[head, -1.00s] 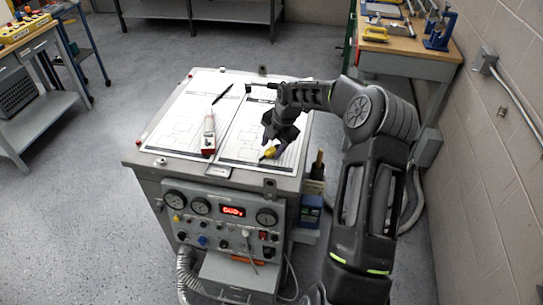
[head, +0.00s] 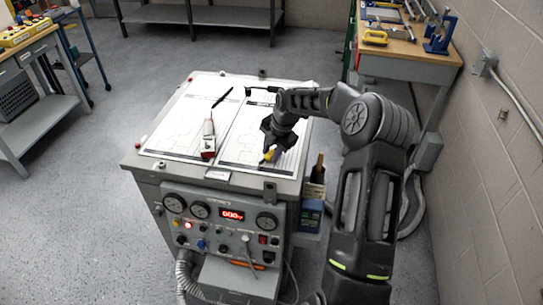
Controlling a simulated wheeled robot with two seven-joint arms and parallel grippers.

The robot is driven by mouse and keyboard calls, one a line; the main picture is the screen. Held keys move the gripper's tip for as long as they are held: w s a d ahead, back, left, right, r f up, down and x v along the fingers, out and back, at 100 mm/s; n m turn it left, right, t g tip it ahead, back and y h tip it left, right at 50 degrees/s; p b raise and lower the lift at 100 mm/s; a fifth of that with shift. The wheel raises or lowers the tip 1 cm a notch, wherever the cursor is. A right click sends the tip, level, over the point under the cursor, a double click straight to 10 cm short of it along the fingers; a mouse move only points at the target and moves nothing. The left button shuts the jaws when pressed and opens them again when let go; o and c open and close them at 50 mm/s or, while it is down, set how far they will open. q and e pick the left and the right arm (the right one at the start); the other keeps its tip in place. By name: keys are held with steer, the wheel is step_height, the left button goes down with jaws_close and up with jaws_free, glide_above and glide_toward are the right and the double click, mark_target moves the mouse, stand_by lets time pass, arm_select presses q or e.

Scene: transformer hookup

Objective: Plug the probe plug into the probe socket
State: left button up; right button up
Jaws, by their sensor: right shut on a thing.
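My right gripper (head: 273,143) is over the right sheet on top of the grey cabinet. It is shut on a small yellow piece (head: 268,156), which looks like the probe plug; its lower end is close to the sheet, and I cannot tell whether it touches. The cabinet's front panel (head: 222,230) carries gauges, a red display, knobs and small coloured sockets. I cannot tell which one is the probe socket. A blue fitting (head: 202,244) and a white fitting (head: 245,238) show there. My left gripper is not in view.
A red and white hand-held device (head: 208,139) and a black pen-like item (head: 222,97) lie on the left sheet (head: 180,130). A bin with bottles (head: 312,205) hangs at the cabinet's right side. A workbench (head: 410,55) stands behind right, by the wall.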

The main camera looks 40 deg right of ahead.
mark_target(271, 155)
jaws_close()
steer(key=shift+r+p, duration=0.9)
steer(key=shift+r, duration=0.6)
steer(key=shift+r+p, duration=0.5)
steer(key=shift+r, duration=1.05)
steer(key=shift+a, duration=0.15)
